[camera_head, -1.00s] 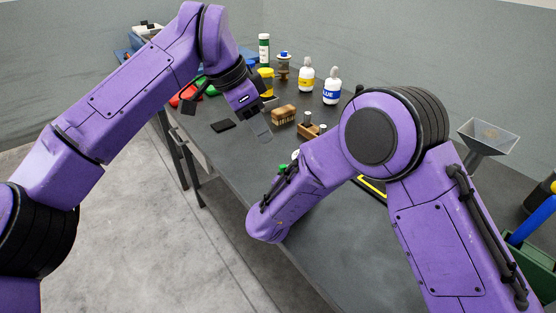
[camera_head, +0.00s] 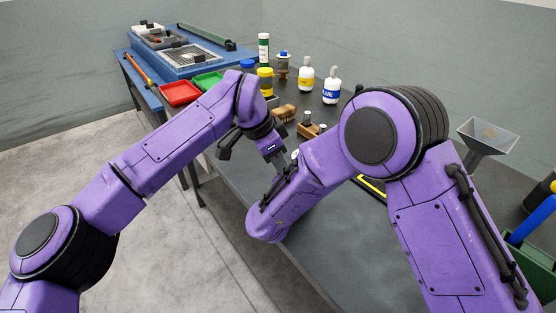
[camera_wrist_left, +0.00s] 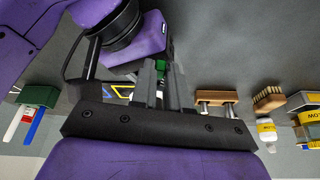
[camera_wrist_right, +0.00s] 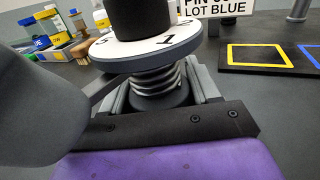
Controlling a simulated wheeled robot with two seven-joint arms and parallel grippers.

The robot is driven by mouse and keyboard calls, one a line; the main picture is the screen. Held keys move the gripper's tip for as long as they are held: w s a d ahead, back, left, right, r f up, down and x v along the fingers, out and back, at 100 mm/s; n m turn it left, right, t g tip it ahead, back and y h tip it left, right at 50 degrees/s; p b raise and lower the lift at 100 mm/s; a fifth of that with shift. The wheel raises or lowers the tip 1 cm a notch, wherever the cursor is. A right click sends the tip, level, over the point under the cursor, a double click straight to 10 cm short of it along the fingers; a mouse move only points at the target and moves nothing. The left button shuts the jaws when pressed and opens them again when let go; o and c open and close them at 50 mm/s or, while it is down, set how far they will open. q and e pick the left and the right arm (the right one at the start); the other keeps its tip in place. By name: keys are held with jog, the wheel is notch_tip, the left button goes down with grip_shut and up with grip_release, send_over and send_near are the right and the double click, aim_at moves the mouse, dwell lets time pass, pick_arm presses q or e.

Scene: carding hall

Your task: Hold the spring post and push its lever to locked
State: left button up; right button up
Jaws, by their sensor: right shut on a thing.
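The spring post stands in the right wrist view, with a black knob (camera_wrist_right: 140,18), a white numbered dial (camera_wrist_right: 145,45) and a coil spring (camera_wrist_right: 157,80). My right gripper (camera_wrist_right: 160,105) is shut on the post below the dial. In the head view my right forearm hides most of the post; a sliver of white dial (camera_head: 294,154) shows. My left gripper (camera_head: 278,162) is just left of the post, pointing down. Its fingers (camera_wrist_left: 160,88) are close together and hold nothing visible. A small green part (camera_wrist_left: 162,68) shows beyond them. I cannot make out the lever's position.
A wooden block with pegs (camera_head: 308,128), a brush (camera_head: 284,113), a yellow-label bottle (camera_head: 306,78) and a blue-label bottle (camera_head: 332,90) stand behind the post. A yellow-outlined mat (camera_wrist_right: 262,56) and a sign (camera_wrist_right: 215,6) are beside it.

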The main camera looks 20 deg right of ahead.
pick_arm(q)
grip_shut()
jog(key=shift+s+d+n+t, duration=0.2)
jog(key=shift+s+n+t, duration=0.55)
jog(key=shift+n, duration=0.65)
jog(key=shift+s, duration=0.1)
jog(key=o, duration=0.6)
grip_release()
jog(key=shift+g, duration=0.25)
jog(key=v, duration=1.2)
